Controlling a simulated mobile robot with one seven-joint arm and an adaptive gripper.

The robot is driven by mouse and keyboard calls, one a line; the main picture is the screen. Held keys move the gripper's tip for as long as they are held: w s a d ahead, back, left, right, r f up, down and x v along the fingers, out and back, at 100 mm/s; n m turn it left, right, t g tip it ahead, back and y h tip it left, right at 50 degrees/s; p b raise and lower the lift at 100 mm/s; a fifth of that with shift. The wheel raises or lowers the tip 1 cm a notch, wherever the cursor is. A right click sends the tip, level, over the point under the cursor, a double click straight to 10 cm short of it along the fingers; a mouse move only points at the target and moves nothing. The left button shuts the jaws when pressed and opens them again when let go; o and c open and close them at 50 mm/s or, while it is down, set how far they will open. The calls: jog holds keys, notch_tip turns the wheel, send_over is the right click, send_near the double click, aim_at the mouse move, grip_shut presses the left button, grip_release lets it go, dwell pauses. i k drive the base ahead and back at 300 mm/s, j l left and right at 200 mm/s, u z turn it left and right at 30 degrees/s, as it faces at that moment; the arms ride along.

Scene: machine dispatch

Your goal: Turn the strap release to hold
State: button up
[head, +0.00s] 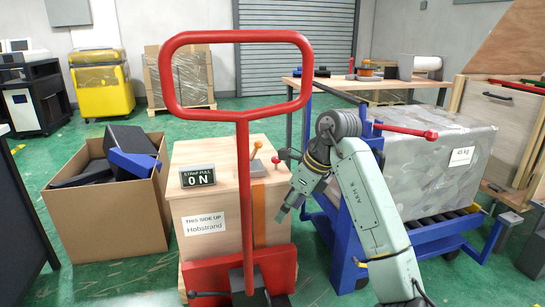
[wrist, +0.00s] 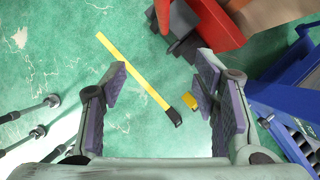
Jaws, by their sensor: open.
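A wooden crate (head: 205,238) carries a small black sign (head: 198,176) reading "STRAP-PULL ON". An orange strap (head: 258,212) runs down its front. At the strap's top is a grey fitting with an upright orange-tipped lever (head: 257,148). A red ball knob (head: 276,159) shows just right of it. Neither is labelled as the strap release, and I cannot tell which it is. My gripper (head: 284,212) points down right of the crate, below the lever and apart from it. In the wrist view my gripper (wrist: 161,82) is open and empty above the floor.
A red handle frame (head: 243,170) stands in front of the crate. A cardboard box (head: 110,222) of dark parts is at left. A blue roller cart (head: 345,240) with a wrapped 45 kg load (head: 430,165) is at right. A yellow strip (wrist: 135,70) lies on the green floor.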

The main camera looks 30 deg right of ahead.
aim_at(275, 159)
jog(key=i+l, duration=0.6)
jog(key=i, duration=0.15)
jog(key=i+l, duration=0.6)
jog(key=i, duration=0.1)
